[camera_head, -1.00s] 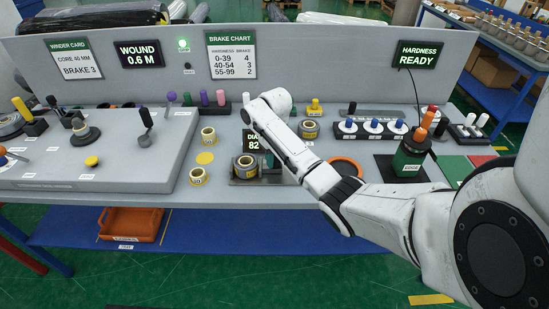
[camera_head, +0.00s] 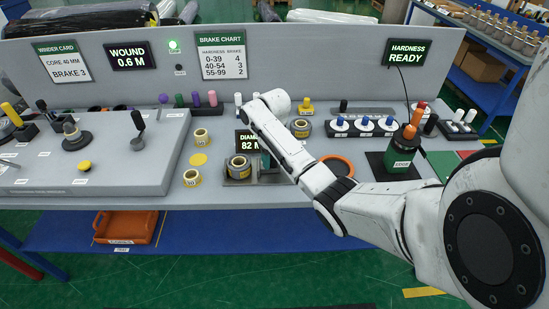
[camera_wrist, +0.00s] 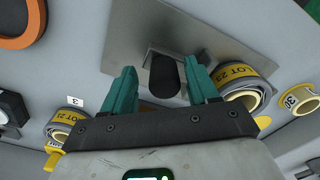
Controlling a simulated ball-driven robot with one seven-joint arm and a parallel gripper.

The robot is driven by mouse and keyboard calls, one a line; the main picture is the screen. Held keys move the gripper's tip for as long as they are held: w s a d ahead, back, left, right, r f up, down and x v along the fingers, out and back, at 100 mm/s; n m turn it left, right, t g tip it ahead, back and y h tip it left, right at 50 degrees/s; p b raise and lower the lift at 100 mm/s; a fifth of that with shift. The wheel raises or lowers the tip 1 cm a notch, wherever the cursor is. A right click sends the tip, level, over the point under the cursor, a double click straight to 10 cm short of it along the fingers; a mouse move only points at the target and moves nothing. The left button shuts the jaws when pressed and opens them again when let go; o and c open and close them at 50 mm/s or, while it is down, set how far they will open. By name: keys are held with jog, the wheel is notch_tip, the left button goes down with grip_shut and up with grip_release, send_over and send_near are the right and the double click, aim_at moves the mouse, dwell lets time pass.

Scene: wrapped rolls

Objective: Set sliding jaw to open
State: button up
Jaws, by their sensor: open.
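The measuring stand (camera_head: 240,182), a grey metal plate below the diameter display (camera_head: 246,142), holds a wrapped roll (camera_head: 239,168) with a yellow label. In the wrist view the plate (camera_wrist: 130,35) shows with a dark rounded knob (camera_wrist: 165,78) on a metal bracket, which looks like the sliding jaw's handle. The roll marked LOT (camera_wrist: 240,80) lies right beside it. My gripper (camera_wrist: 161,84) is open. Its two teal fingers stand on either side of the knob, with gaps visible on both sides. In the head view my arm hides most of the gripper and the knob.
An orange ring (camera_head: 338,165) lies to the right. A green bottle-like device (camera_head: 403,157) stands farther right. The sloped control panel (camera_head: 90,165) fills the left of the bench.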

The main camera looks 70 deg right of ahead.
notch_tip(320, 180, up, 10)
jog(key=shift+f+p, duration=0.2)
jog(key=shift+p, duration=0.6)
jog(key=shift+r+p, duration=0.6)
jog(key=w+a+f+n+b, duration=0.1)
jog(key=a+f, duration=0.3)
jog(key=a, duration=0.4)
jog(key=w+a+f+n+t+y, duration=0.1)
jog(key=a+f, duration=0.3)
jog(key=a, duration=0.5)
jog(key=a+f+n+b, duration=0.1)
jog(key=a+f, duration=0.3)
jog(key=a, duration=0.4)
jog(key=s+a+f+n+b, duration=0.1)
jog(key=s+a, duration=0.4)
jog(key=s, duration=0.3)
jog(key=s+a+f+n+h, duration=0.1)
jog(key=s+a+n, duration=0.1)
jog(key=s+a, duration=0.4)
jog(key=shift+s+f+b, duration=0.35)
jog(key=shift+s, duration=1.25)
jog(key=shift+a, duration=0.1)
